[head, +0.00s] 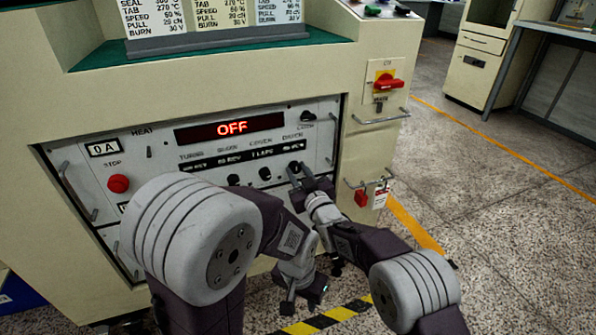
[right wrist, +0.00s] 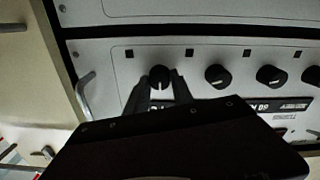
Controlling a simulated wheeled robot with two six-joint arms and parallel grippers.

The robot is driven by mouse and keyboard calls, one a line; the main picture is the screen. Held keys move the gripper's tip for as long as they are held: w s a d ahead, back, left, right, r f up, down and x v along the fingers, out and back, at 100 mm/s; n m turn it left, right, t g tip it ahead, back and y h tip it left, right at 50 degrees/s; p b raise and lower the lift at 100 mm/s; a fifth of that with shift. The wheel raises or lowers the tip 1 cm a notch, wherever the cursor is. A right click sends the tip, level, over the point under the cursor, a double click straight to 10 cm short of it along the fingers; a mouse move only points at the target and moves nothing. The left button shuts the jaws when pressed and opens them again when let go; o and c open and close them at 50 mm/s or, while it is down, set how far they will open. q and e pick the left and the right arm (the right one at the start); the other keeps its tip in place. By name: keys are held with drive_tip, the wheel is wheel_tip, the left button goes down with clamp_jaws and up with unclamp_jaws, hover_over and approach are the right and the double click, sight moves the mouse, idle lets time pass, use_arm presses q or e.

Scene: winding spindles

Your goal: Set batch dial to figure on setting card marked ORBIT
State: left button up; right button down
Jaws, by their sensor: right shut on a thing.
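A row of black dials runs along the front panel (head: 120,200) of the cream machine. My right gripper (head: 298,177) is shut on the rightmost dial (head: 295,166). In the right wrist view, which is turned over, this dial (right wrist: 159,75) sits between the two fingertips (right wrist: 160,88). The small print by the dials is too blurred to read surely. Setting cards (head: 279,10) stand on top of the machine, their upper parts out of frame, so no ORBIT heading shows. My left gripper (head: 305,285) hangs below the panel, apart from it; its jaw opening is unclear.
The red display (head: 232,128) reads OFF. A red stop button (head: 118,183) is at the panel's left, a LATCH knob (head: 308,116) at upper right. A red-and-yellow switch (head: 387,82) and a handle (head: 381,117) are further right. Open floor (head: 480,200) lies to the right.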

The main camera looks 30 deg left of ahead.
drive_tip(key=shift+n, duration=1.2)
drive_tip(key=c, duration=1.1)
unclamp_jaws()
drive_tip(key=shift+p, duration=0.3)
